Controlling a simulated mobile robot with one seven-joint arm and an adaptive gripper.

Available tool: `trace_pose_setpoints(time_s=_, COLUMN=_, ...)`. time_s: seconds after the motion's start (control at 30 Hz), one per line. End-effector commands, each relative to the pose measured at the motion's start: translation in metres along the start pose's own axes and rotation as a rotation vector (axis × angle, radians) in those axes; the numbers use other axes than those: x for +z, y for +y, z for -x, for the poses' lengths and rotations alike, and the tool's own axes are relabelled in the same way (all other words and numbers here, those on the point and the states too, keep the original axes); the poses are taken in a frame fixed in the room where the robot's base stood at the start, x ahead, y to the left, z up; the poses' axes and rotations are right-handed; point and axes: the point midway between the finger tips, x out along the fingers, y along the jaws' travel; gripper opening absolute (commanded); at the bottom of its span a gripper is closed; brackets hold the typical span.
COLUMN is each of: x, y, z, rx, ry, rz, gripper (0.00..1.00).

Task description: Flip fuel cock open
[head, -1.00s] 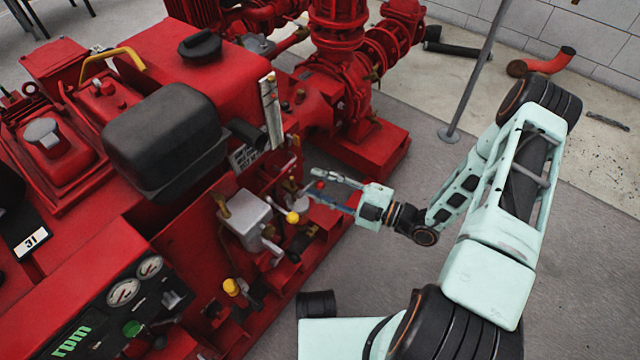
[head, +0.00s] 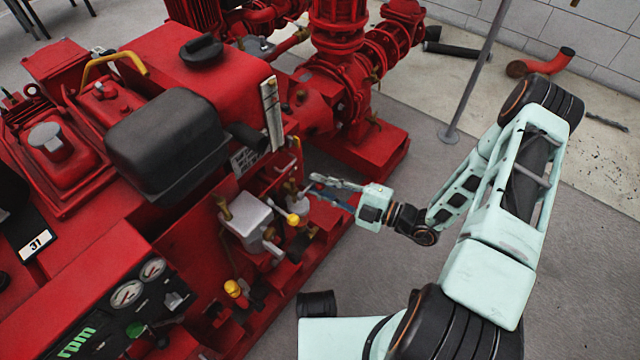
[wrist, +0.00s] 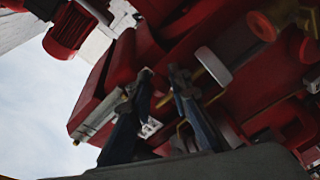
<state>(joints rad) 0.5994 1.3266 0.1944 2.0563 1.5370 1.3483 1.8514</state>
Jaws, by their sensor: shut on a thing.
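My gripper (head: 316,186) is at the right side of the red pumpset (head: 180,250), reaching in from the right with its fingers drawn close together. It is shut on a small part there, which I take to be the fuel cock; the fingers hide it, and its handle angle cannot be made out. A small pale fitting (head: 291,188) sits just left of the fingertips. In the wrist view, the two fingers (wrist: 163,75) point up toward dark red metal, and what lies between their tips is too dark to tell.
Another yellow knob (head: 232,288) is lower down. A black silencer (head: 165,140) stands above left. A thin grey pole (head: 472,70) rises behind.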

Motion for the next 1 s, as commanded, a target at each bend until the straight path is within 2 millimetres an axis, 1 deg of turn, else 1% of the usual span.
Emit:
trace_pose_setpoints(time_s=0.03, x=-0.004, y=0.006, z=0.0, rx=0.004, ry=0.002, rz=0.019, gripper=0.0)
trace_pose_setpoints(time_s=0.17, x=-0.008, y=0.012, z=0.0, rx=-0.008, ry=-0.006, rz=0.098, gripper=0.0)
trace_pose_setpoints(time_s=0.37, x=-0.016, y=0.019, z=-0.001, rx=-0.035, ry=-0.027, rz=0.276, gripper=0.0)
trace_pose_setpoints(time_s=0.63, x=-0.028, y=0.026, z=-0.002, rx=-0.076, ry=-0.055, rz=0.528, gripper=0.0)
trace_pose_setpoints(time_s=1.0, x=-0.046, y=0.029, z=-0.005, rx=-0.132, ry=-0.093, rz=0.869, gripper=0.0)
